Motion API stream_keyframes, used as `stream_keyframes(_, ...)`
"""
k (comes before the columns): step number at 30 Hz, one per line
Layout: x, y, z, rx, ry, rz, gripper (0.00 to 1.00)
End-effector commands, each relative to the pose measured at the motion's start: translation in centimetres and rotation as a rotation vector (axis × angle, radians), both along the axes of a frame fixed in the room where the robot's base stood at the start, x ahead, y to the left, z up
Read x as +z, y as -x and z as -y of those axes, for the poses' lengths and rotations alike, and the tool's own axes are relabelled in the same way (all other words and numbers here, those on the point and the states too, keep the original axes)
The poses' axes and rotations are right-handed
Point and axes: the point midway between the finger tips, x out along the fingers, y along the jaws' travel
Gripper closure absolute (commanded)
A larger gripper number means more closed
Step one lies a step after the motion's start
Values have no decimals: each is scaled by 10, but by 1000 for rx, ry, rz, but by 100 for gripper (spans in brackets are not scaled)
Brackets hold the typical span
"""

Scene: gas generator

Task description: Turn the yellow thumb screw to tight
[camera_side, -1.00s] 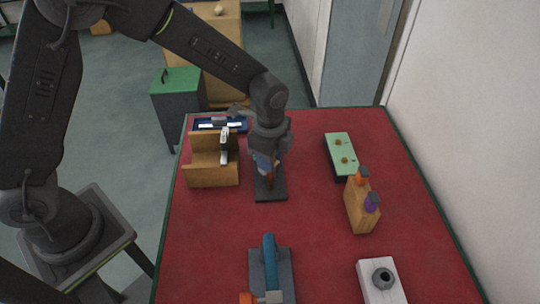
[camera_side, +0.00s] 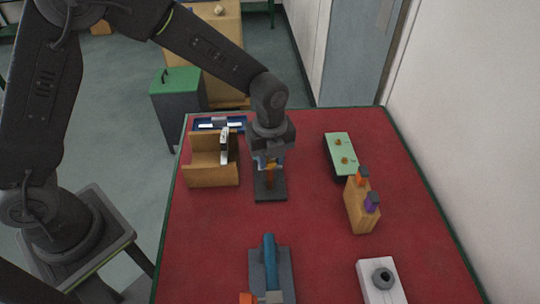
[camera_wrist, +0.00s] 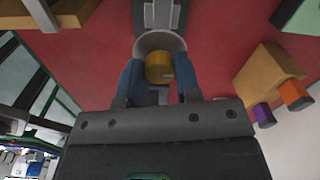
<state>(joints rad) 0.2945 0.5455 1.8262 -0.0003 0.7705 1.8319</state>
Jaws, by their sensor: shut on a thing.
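The yellow thumb screw (camera_wrist: 159,67) sits between the blue fingertips of my gripper (camera_wrist: 159,78) in the wrist view. My gripper is shut on it. A round grey rim shows just behind the screw. In the side view my gripper (camera_side: 270,163) points down over a dark base plate (camera_side: 271,190) on the red table, and an orange-brown part shows below the fingers. How far the screw is turned cannot be told.
A wooden stand (camera_side: 210,173) is close on the left, with a blue tray (camera_side: 207,124) behind it. A green-topped box (camera_side: 341,152) and a wooden block (camera_side: 358,207) with orange and purple knobs are on the right. A blue-handled device (camera_side: 270,265) is in front.

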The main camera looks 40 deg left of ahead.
Motion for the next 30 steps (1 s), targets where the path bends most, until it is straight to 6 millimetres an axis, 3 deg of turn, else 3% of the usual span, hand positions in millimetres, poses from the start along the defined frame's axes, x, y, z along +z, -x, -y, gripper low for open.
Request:
stream_keyframes(19,0,0,-1,-51,-2,0,92)
stream_keyframes(20,0,0,-1,-51,-2,0,67)
stream_keyframes(27,0,0,-1,-50,-1,1,44)
stream_keyframes(30,0,0,0,-49,-1,1,43)
